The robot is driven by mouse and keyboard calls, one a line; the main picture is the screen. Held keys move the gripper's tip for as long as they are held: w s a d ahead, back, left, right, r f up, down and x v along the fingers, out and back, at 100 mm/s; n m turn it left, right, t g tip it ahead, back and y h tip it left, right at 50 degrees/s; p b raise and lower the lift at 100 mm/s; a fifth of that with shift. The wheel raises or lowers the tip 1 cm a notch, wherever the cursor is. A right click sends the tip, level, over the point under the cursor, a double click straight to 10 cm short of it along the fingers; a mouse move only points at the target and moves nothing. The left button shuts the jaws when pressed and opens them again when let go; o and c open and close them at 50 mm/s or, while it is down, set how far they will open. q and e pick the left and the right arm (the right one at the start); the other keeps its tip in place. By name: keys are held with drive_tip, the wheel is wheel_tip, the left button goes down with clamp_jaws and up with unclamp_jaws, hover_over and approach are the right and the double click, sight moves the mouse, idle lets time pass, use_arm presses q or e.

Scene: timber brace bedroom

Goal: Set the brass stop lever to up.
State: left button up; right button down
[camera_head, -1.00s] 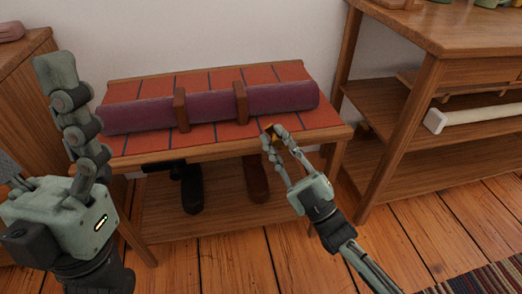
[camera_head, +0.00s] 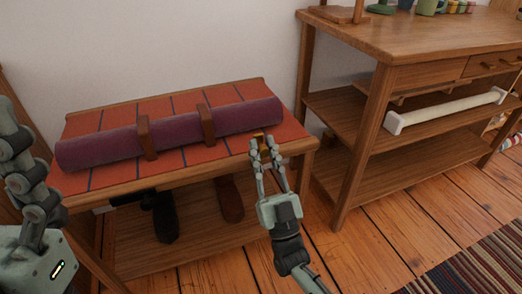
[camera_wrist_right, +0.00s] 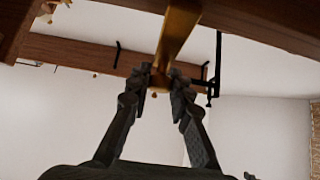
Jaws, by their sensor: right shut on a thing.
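The brass stop lever (camera_head: 260,137) shows as a small brass piece at the front edge of the low bench, right of its middle. My right gripper (camera_head: 265,147) reaches it from the front, and its fingers are shut on it. In the right wrist view the lever is a brass bar (camera_wrist_right: 178,32) running up from between my fingertips (camera_wrist_right: 160,80). The fingers hide its near end, and I cannot tell its exact setting. My left gripper (camera_head: 20,150) is at the left edge, partly out of frame and away from the lever.
The bench has an orange-red top (camera_head: 95,122) with a purple roll (camera_head: 100,147) held by two wooden straps. Dark shoes (camera_head: 165,217) stand on its lower shelf. A wooden table (camera_head: 390,38) with shelves stands close on the right. A striped rug (camera_head: 470,272) lies front right.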

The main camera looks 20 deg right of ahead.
drive_tip(key=shift+d, duration=0.1)
idle(0.3)
drive_tip(key=c, duration=1.4)
unclamp_jaws()
drive_tip(key=shift+o, duration=0.2)
wheel_tip(320, 180, up, 10)
